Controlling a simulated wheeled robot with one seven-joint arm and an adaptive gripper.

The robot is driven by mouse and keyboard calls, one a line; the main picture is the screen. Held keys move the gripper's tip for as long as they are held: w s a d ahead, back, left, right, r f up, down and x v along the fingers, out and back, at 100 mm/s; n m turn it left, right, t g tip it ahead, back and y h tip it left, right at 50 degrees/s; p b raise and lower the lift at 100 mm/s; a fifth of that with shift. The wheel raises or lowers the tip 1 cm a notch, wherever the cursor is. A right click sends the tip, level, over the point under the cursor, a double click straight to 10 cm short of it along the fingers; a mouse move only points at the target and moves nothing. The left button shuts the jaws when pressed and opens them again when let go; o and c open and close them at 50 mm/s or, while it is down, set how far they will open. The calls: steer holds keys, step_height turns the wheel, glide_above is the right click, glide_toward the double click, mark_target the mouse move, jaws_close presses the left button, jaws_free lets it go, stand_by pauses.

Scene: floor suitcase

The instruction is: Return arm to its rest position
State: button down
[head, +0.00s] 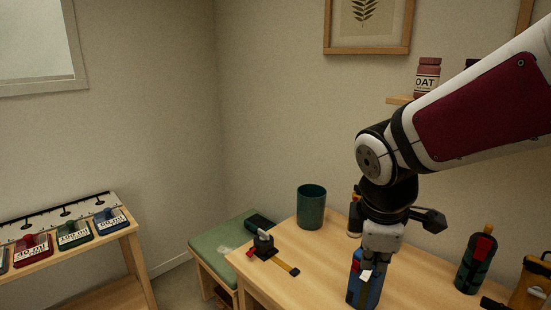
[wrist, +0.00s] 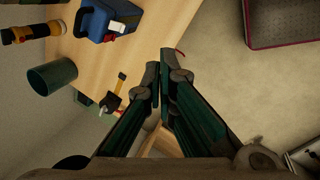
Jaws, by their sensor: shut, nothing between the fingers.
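My gripper (wrist: 163,75) is shut and empty in the wrist view, its two dark green fingers meeting at the tips. It hangs near the edge of the wooden table (wrist: 150,45), with bare floor to the right of it in that view. In the head view my arm reaches in from the right and bends down over the table (head: 315,262). The fingers are hard to make out there. A blue box (head: 371,293) shows just below my wrist in the head view; it also shows at the top left of the wrist view (wrist: 96,22), apart from the fingers.
A green-cushioned bench (head: 218,248) is at left. A red-edged grey case or mat (wrist: 285,25) lies on the floor.

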steer(key=s+d+r+m+t+y, duration=0.1)
steer(key=s+r+m, duration=0.1)
steer(key=s+m, duration=0.5)
steer(key=s+d+r+m, duration=0.1)
steer(key=s+r+m, duration=0.2)
steer(key=s+m, duration=0.4)
steer(key=shift+s+t+y, duration=0.4)
steer(key=shift+s, duration=0.15)
stand_by(0.3)
